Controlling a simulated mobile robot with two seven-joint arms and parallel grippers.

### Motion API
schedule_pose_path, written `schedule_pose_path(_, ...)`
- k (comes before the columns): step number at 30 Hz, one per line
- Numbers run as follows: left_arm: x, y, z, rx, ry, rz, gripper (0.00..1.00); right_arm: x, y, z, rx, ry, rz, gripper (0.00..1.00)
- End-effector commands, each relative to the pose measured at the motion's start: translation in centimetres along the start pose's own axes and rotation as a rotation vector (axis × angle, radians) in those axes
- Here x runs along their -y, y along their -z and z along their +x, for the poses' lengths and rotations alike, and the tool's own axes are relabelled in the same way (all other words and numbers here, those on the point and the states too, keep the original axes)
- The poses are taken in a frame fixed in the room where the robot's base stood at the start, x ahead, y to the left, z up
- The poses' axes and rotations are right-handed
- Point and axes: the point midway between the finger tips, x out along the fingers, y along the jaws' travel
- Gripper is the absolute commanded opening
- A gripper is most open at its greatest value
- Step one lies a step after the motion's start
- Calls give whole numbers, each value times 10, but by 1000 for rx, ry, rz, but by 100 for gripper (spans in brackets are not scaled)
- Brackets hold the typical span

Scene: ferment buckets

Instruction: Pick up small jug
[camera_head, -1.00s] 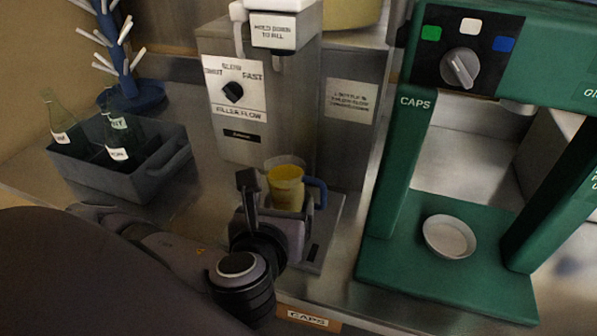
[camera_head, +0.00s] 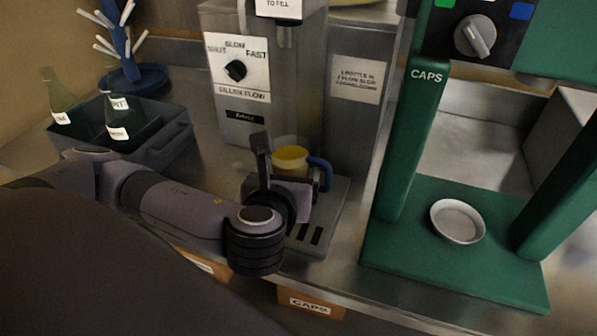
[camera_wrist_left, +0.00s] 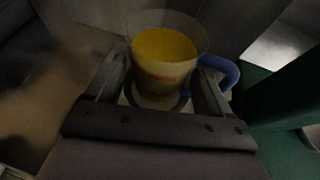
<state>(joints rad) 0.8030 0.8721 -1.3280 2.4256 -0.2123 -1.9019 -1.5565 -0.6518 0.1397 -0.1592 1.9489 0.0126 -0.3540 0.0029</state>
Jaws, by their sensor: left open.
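The small jug (camera_head: 290,158) holds yellow liquid and has a blue handle on its right side. It stands at the filler, above the drip tray, and my left gripper hides its lower part in the head view. In the left wrist view the clear jug (camera_wrist_left: 165,58) sits between my left gripper's (camera_wrist_left: 160,92) two fingers, with the blue handle outside the right finger. My left gripper (camera_head: 288,180) is open around the jug. Whether the fingers touch it I cannot tell. My right gripper is not in view.
The grey filler (camera_head: 265,100) stands behind the jug, over a drip tray (camera_head: 325,225). A green capping machine (camera_head: 400,255) with a white dish (camera_head: 457,221) is to the right. A dark crate (camera_head: 165,145) of bottles and a blue drying rack (camera_head: 135,80) are at left.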

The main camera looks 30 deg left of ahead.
Motion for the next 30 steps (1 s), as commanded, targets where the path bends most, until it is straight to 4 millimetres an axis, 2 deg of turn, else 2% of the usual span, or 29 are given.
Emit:
schedule_pose_path(3,-1,0,17,2,-3,3,82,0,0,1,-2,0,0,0)
schedule_pose_path(6,0,0,24,2,-1,1,82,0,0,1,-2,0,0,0)
schedule_pose_path(13,0,0,25,1,1,1,82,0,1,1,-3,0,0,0)
schedule_pose_path(14,0,0,25,1,1,1,78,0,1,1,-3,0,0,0)
schedule_pose_path(18,0,0,25,1,1,1,34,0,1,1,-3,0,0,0)
schedule_pose_path(26,0,-2,24,3,2,0,34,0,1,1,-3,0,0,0)
schedule_pose_path(30,0,-17,18,5,2,-3,34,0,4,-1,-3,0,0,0)
